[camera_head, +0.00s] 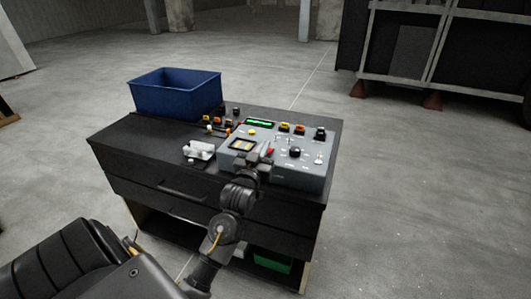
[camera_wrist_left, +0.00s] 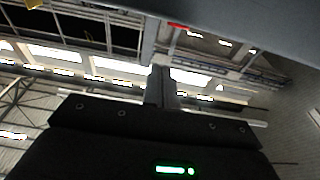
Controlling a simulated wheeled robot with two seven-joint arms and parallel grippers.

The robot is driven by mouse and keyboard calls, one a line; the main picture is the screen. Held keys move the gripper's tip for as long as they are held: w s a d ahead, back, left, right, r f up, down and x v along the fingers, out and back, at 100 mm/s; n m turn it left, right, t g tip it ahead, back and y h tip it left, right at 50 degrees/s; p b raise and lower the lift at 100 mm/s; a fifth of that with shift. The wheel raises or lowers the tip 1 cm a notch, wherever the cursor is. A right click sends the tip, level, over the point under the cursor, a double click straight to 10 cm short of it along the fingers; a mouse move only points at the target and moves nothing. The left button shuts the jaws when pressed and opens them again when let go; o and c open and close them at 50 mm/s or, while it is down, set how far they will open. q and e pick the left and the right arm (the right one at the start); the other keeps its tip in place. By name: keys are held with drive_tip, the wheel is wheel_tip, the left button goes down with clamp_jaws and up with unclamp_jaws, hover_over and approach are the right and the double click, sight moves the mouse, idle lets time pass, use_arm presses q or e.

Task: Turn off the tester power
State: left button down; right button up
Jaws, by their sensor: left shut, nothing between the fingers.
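The tester (camera_head: 313,177) is a grey box with a sloped panel on the right part of a black cabinet top. Its panel carries a green lit display (camera_head: 259,122), a black knob (camera_head: 295,152), a dark-framed meter (camera_head: 242,145) and a red part (camera_head: 270,151). My left gripper (camera_head: 264,150) is shut and empty at the front of the panel, close beside the red part; I cannot tell whether they touch. In the left wrist view its closed fingers (camera_wrist_left: 161,88) point up the picture. Which control is the power switch is too small to tell. My right gripper is not in view.
A blue bin (camera_head: 175,98) stands at the back left of the black cabinet (camera_head: 130,140). A small white fixture (camera_head: 199,150) sits left of the tester. Several orange and black connectors lie behind it. A green box (camera_head: 272,261) is on the lower shelf. The floor around is clear.

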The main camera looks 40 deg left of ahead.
use_arm(q)
drive_tip(key=shift+x, duration=1.05)
wheel_tip(320, 180, down, 2)
drive_tip(key=shift+s+f, duration=0.1)
drive_tip(key=shift+f, duration=0.1)
drive_tip(key=shift+s+f, duration=0.1)
drive_tip(key=shift+f, duration=0.2)
drive_tip(key=shift+s+f, duration=0.1)
drive_tip(key=shift+f, duration=0.35)
drive_tip(key=shift+d, duration=0.1)
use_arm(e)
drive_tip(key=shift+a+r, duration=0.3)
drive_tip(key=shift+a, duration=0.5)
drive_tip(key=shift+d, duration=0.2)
